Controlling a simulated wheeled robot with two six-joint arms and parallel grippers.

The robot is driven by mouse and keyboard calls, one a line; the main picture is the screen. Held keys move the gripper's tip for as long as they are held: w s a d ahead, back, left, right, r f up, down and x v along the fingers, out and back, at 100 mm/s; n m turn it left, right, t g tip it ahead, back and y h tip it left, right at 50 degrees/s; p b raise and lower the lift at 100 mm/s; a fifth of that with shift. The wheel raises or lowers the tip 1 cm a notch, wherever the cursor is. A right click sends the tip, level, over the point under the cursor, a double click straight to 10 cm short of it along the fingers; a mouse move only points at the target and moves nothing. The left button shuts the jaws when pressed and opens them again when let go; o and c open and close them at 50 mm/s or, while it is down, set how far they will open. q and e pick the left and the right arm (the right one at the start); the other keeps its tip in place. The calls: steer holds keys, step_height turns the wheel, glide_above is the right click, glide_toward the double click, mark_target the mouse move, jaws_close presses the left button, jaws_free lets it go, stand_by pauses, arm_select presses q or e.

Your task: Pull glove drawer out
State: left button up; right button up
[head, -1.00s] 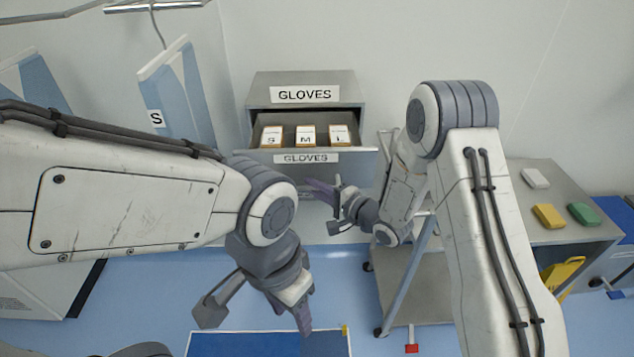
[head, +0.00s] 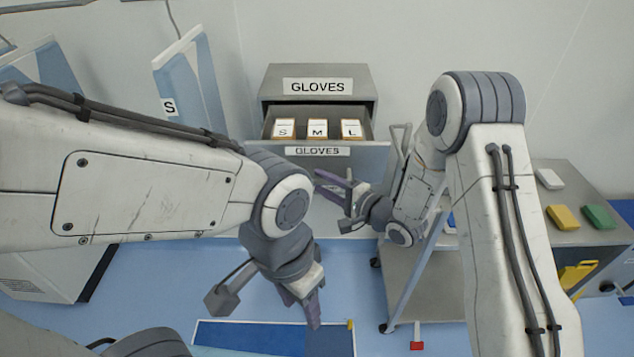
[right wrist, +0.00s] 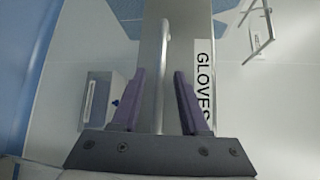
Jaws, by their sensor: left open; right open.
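The glove drawer (head: 317,151) is grey with a GLOVES label on its front and stands partly out of a grey cabinet (head: 317,87). Boxes marked S (head: 283,129), M (head: 317,129) and L (head: 351,129) lie in it. My right gripper (head: 324,183) is open just below and in front of the drawer front. In the right wrist view, the drawer's bar handle (right wrist: 162,60) runs between the open fingers of the right gripper (right wrist: 158,76), apart from both. My left gripper (head: 308,308) is open and empty, low in front of the cabinet, above the floor.
A steel table (head: 565,185) at the right holds white, yellow and green blocks.

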steer(key=b+v, duration=0.1)
steer(key=v, duration=0.7)
steer(key=shift+s+d+b, duration=0.2)
steer(key=shift+b, duration=0.2)
steer(key=shift+a, duration=0.1)
